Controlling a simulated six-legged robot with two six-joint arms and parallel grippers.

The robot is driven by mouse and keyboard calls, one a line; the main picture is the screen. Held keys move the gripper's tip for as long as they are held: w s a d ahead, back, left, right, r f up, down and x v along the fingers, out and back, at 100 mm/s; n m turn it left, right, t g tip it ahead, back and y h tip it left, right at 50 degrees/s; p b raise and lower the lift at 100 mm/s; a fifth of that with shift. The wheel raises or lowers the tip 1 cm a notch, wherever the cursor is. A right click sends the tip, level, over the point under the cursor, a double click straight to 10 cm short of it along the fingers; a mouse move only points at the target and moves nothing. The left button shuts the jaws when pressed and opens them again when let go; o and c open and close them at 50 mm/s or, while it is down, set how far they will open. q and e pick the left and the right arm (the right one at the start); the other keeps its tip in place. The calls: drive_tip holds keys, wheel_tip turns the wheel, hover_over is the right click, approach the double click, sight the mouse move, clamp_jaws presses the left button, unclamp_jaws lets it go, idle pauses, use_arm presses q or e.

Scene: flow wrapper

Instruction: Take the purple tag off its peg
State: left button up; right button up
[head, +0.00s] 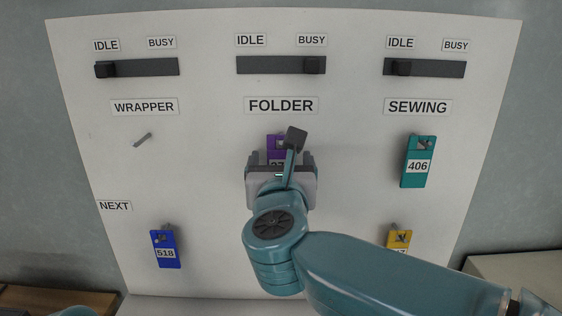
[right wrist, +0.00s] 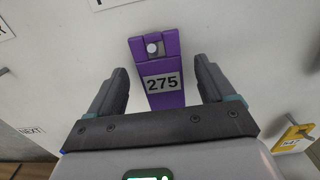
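The purple tag (right wrist: 167,98), numbered 275, hangs on a peg (right wrist: 152,48) that shows through its hole. In the head view the purple tag (head: 274,146) is under the FOLDER label, its lower part hidden by my right gripper. My right gripper (right wrist: 158,80) is open, with one finger on each side of the tag and a visible gap to both. In the head view the right gripper (head: 281,160) is in front of the tag. My left gripper is not in view; only a bit of teal shows at the bottom left edge.
On the white board (head: 200,200) hang a teal tag (head: 410,181) numbered 406, a blue tag (head: 164,240) numbered 518 and a yellow tag (head: 399,237), partly hidden by my right arm. The peg (head: 143,139) under WRAPPER is bare. Three IDLE/BUSY sliders (head: 270,65) run along the top.

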drive_tip(key=shift+w, duration=0.15)
drive_tip(key=c, duration=1)
drive_tip(key=shift+r, duration=0.25)
drive_tip(key=shift+r, duration=0.1)
drive_tip(key=shift+r, duration=0.15)
